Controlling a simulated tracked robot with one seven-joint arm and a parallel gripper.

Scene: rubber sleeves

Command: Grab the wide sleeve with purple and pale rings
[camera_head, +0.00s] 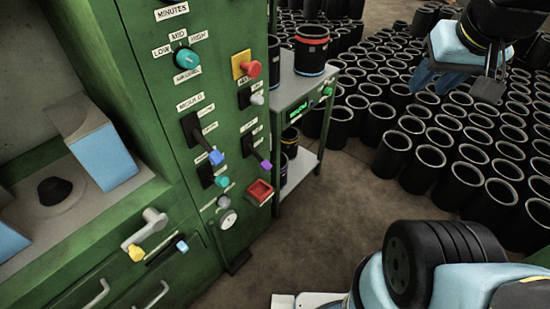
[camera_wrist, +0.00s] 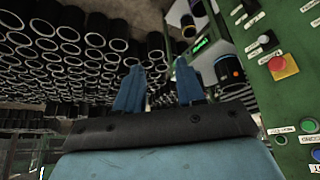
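A dark sleeve (camera_head: 290,143) stands on the lower shelf of the small green stand, partly hidden by the cabinet; purple and pale bands seem to show on it, but it is small and dark. On the top shelf stands a black sleeve (camera_head: 312,52) with a red ring near its top and a blue ring at its base. Another dark sleeve (camera_head: 273,62) is partly hidden behind the cabinet edge. My gripper is at the upper right of the head view, well away from the stand. In the wrist view my gripper (camera_wrist: 158,82) has its two blue fingers apart, with nothing between them.
The green machine cabinet (camera_head: 160,100) with knobs and levers fills the left. The stand (camera_head: 300,90) is right beside it. Many plain black sleeves (camera_head: 430,158) cover the floor at the right. Bare floor (camera_head: 310,215) lies in front of the stand.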

